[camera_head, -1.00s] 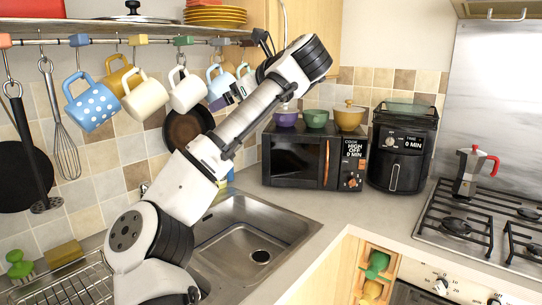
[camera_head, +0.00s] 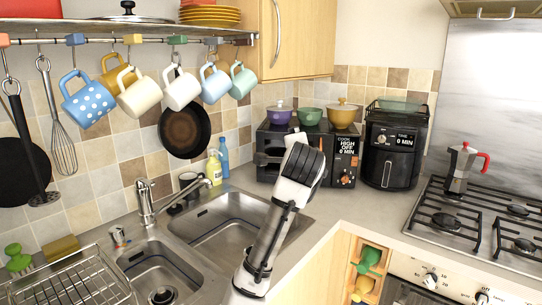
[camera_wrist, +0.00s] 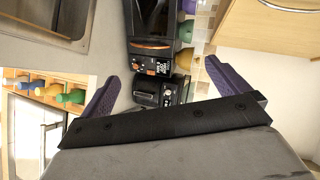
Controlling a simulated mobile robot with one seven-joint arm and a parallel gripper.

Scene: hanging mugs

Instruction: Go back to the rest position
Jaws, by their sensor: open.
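My gripper (camera_wrist: 161,80) is open and empty in the wrist view, its two purple fingers apart with the microwave and air fryer seen beyond them. In the head view my arm is raised over the right side of the sink, in front of the microwave. There the gripper is largely hidden behind the wrist. A blue polka-dot mug (camera_head: 88,103), a mustard mug (camera_head: 113,70), a cream mug (camera_head: 141,97), a white mug (camera_head: 181,91), a light blue mug (camera_head: 215,86) and a green mug (camera_head: 243,81) hang under the rail (camera_head: 130,40). My gripper is apart from them.
The sink (camera_head: 225,225) lies below my arm, with a faucet (camera_head: 148,200) at its left. The microwave (camera_head: 345,150), air fryer (camera_head: 396,145) and a moka pot (camera_head: 461,165) on the hob stand behind and right. A dish rack (camera_head: 75,280) is at front left. Counter right of the sink is clear.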

